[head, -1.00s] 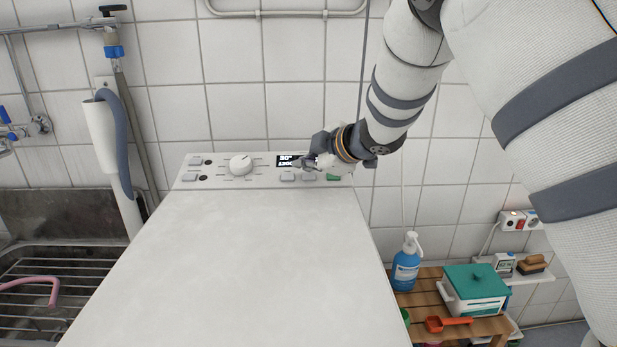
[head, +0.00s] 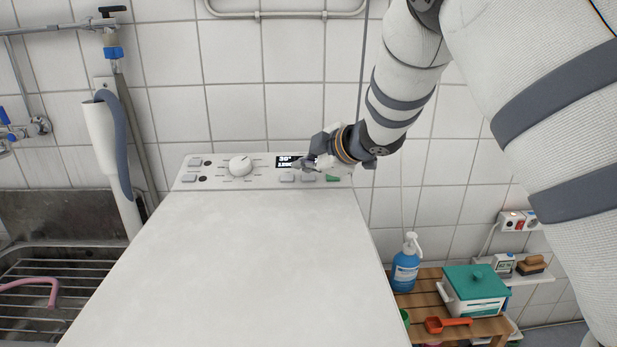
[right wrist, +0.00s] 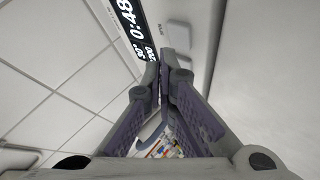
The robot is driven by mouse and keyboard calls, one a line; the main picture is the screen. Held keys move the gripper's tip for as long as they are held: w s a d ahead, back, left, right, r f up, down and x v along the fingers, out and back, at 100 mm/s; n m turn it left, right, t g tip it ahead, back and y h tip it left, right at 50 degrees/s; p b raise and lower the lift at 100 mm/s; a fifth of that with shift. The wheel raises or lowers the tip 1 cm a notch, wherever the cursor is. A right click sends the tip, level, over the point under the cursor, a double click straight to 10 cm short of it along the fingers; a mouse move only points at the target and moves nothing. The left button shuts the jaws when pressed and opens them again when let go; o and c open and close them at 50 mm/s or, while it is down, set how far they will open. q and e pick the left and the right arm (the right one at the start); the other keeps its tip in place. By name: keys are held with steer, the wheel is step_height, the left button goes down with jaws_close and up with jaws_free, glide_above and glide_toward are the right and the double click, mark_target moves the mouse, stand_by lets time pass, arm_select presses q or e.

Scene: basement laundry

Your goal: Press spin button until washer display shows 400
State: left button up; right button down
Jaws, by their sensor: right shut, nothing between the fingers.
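The white washer (head: 235,265) stands in front of me, with its control panel along the back edge. In the wrist view the fingertips (right wrist: 161,66) are together beside the buttons (right wrist: 178,37); contact is unclear. My left gripper is out of view.
A round dial (head: 241,164) sits left of the display, a green button (head: 333,178) at the right. A wooden shelf (head: 424,300) with a blue bottle (head: 405,265) and teal-lidded box (head: 475,291) stands right. The washer top is clear.

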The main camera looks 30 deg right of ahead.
steer(key=shift+f, duration=0.1)
steer(key=shift+w+f, duration=0.1)
steer(key=shift+f, duration=0.2)
steer(key=shift+w+d+f, duration=0.1)
steer(key=shift+d+f, duration=0.05)
steer(key=shift+f, duration=0.25)
stand_by(0.6)
steer(key=shift+s+r+p, duration=0.2)
steer(key=shift+r+p, duration=0.45)
steer(key=shift+r, duration=0.3)
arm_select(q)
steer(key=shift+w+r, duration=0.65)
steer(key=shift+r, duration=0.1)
arm_select(e)
steer(key=shift+f, duration=0.15)
